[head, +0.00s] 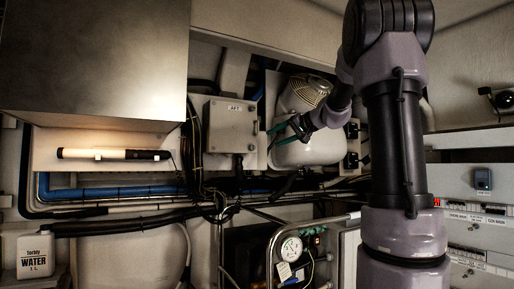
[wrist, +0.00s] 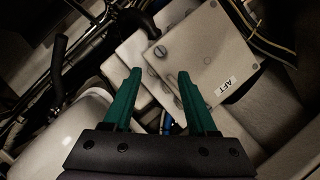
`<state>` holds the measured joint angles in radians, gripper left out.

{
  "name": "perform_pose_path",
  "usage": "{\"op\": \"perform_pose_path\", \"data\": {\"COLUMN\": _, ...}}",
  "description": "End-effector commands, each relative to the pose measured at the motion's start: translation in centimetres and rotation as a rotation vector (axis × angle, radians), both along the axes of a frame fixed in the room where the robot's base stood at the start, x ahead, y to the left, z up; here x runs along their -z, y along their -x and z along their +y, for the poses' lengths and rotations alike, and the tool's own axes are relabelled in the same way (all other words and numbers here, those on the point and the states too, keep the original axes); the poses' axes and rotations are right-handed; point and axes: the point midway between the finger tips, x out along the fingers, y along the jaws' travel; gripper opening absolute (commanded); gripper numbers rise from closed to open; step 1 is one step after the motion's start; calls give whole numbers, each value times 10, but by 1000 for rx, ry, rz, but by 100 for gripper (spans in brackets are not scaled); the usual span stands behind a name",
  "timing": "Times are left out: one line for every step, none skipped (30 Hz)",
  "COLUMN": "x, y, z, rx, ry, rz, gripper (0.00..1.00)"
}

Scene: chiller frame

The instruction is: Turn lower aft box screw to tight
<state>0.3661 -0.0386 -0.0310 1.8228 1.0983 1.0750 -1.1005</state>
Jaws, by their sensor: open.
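The grey aft box (head: 222,135) with its "AFT" label is on the wall at the centre of the head view. Its pale lid (wrist: 205,62) fills the upper right of the wrist view, tilted. A large round screw (wrist: 160,52) sits at the lid's left corner there, at the end away from the label. Its slot is too small to read surely. My gripper (wrist: 158,74) has its two green fingers apart and empty. The screw appears between and just beyond the fingertips, apart from them. In the head view my gripper (head: 277,134) is just right of the box.
A white rounded tank (head: 312,140) is behind and beside my gripper. Dark cables and pipes (head: 215,200) run below the box. A steel hood (head: 95,60) is at left. A gauge (head: 291,249) and tubular frame stand below.

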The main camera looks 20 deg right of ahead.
Motion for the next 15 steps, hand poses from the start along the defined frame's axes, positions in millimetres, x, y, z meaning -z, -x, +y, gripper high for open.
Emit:
{"op": "perform_pose_path", "data": {"x": 2, "y": -4, "z": 2, "rx": -1, "ry": 0, "rz": 0, "gripper": 58}}
{"op": "perform_pose_path", "data": {"x": 3, "y": -7, "z": 4, "rx": -1, "ry": 0, "rz": 0, "gripper": 58}}
{"op": "perform_pose_path", "data": {"x": 4, "y": -11, "z": 7, "rx": -2, "ry": -1, "rz": 1, "gripper": 58}}
{"op": "perform_pose_path", "data": {"x": 6, "y": -15, "z": 10, "rx": -3, "ry": -1, "rz": 2, "gripper": 58}}
{"op": "perform_pose_path", "data": {"x": 8, "y": -20, "z": 13, "rx": -3, "ry": -1, "rz": 2, "gripper": 58}}
{"op": "perform_pose_path", "data": {"x": 10, "y": -26, "z": 17, "rx": -3, "ry": -1, "rz": 3, "gripper": 58}}
{"op": "perform_pose_path", "data": {"x": 11, "y": -31, "z": 20, "rx": -3, "ry": -1, "rz": 2, "gripper": 58}}
{"op": "perform_pose_path", "data": {"x": 13, "y": -36, "z": 23, "rx": -3, "ry": -1, "rz": 3, "gripper": 58}}
{"op": "perform_pose_path", "data": {"x": 16, "y": -42, "z": 28, "rx": -4, "ry": 0, "rz": 3, "gripper": 58}}
{"op": "perform_pose_path", "data": {"x": 17, "y": -47, "z": 31, "rx": -4, "ry": 0, "rz": 3, "gripper": 58}}
{"op": "perform_pose_path", "data": {"x": 18, "y": -52, "z": 33, "rx": -3, "ry": 0, "rz": 2, "gripper": 58}}
{"op": "perform_pose_path", "data": {"x": 20, "y": -58, "z": 36, "rx": -2, "ry": 0, "rz": 3, "gripper": 58}}
{"op": "perform_pose_path", "data": {"x": 22, "y": -62, "z": 39, "rx": -3, "ry": -1, "rz": 3, "gripper": 58}}
{"op": "perform_pose_path", "data": {"x": 23, "y": -65, "z": 42, "rx": -3, "ry": 1, "rz": 3, "gripper": 58}}
{"op": "perform_pose_path", "data": {"x": 24, "y": -70, "z": 45, "rx": -3, "ry": 1, "rz": 3, "gripper": 58}}
